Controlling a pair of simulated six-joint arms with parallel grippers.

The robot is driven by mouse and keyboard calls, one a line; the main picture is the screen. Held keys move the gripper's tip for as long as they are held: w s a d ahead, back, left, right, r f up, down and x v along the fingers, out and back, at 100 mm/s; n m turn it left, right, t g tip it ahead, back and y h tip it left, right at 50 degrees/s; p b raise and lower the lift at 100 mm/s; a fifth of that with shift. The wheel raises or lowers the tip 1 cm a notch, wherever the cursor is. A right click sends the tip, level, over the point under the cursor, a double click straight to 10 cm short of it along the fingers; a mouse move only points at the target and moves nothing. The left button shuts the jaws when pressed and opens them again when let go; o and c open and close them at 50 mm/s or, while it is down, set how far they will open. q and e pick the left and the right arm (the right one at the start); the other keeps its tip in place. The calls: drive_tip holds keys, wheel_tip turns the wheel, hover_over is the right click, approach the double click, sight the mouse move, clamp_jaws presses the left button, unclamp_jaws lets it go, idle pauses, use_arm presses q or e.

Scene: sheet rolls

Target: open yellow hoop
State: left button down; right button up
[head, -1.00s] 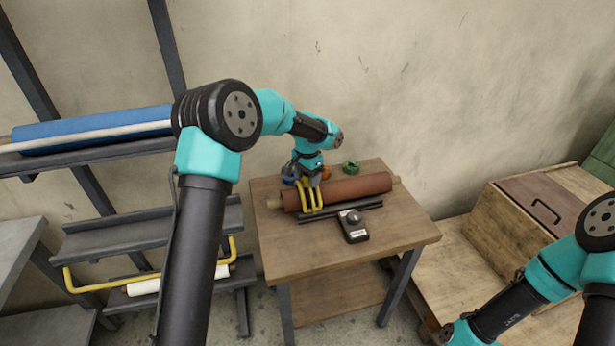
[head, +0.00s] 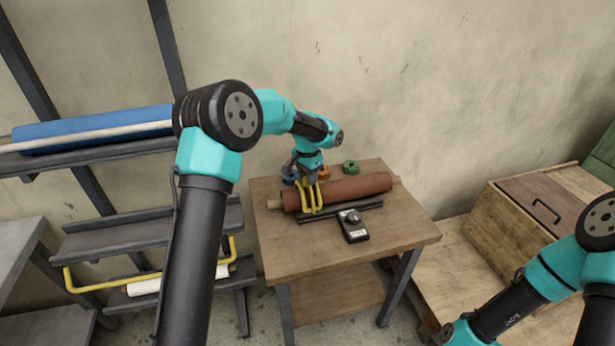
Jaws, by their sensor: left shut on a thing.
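A yellow hoop (head: 110,283) runs as a bent bar along the front of the lower rack at the left, with its right end hidden partly behind my left arm. My left gripper (head: 311,209) is away from it, over the small wooden table, with its curved yellow fingers closed around the left part of a reddish-brown roll (head: 355,188). The roll lies on the table with pale core ends showing. My right gripper is outside the picture; only parts of my right arm show at the lower right.
A white roll (head: 143,287) lies behind the hoop on the rack (head: 150,232). A blue roll (head: 95,128) rests on the upper shelf. On the table (head: 300,255) are a dark bar, a black device (head: 353,227) and small blue, orange and green (head: 350,166) rings. A wooden chest (head: 530,215) stands right.

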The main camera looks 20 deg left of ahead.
use_arm(q)
drive_tip(key=shift+w+a+r+g+h, duration=0.3)
drive_tip(key=shift+w+a+g+h, duration=0.15)
drive_tip(key=shift+w+g, duration=0.2)
drive_tip(key=shift+w+a+r+g+h, duration=0.3)
drive_tip(key=shift+w+a+g+h, duration=0.1)
drive_tip(key=shift+w+g, duration=0.2)
drive_tip(key=shift+w+a+r+g+h, duration=0.1)
drive_tip(key=shift+w+a+g+h, duration=0.25)
drive_tip(key=shift+w+g, duration=0.2)
drive_tip(key=shift+w+a+r+g+h, duration=0.1)
drive_tip(key=shift+w+a+g+h, duration=0.2)
drive_tip(key=shift+w+a+g, duration=0.15)
drive_tip(key=shift+d, duration=0.1)
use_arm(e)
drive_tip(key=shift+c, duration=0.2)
